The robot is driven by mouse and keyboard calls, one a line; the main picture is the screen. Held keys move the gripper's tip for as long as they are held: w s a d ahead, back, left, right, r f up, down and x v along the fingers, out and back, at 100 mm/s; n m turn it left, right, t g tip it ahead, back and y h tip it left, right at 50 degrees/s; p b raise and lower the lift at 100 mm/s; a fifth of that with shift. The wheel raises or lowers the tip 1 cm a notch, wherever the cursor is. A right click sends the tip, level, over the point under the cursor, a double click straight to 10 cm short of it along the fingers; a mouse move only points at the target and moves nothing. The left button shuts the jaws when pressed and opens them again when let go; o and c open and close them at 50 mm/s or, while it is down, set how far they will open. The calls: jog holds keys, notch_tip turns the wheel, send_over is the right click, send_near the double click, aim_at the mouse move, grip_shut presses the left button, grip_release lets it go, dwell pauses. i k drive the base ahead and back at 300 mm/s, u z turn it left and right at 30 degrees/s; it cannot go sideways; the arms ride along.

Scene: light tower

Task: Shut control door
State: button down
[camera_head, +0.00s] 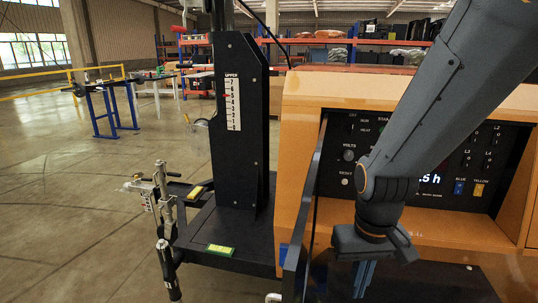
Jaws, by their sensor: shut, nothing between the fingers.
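The control door (302,225) is a dark, thin panel seen nearly edge-on. It stands open at the left side of the recessed control panel (420,160) in the orange housing, swung out toward me. My gripper (364,280) points down in front of the housing, to the right of the door, with a gap between them in the picture. Its fingers are shut and hold nothing. My arm hides the middle of the control panel. The lower end of the door is cut off by the bottom edge.
A black mast post (238,130) with a number scale stands left of the housing on a black deck (235,238). A trailer hitch and jack (165,215) stick out at the left. Open concrete floor (70,200) lies further left. Blue trestles and loaded shelves are in the background.

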aim_at(296, 268)
jog(key=z, duration=1.5)
jog(key=k, duration=1.4)
jog(key=u, duration=1)
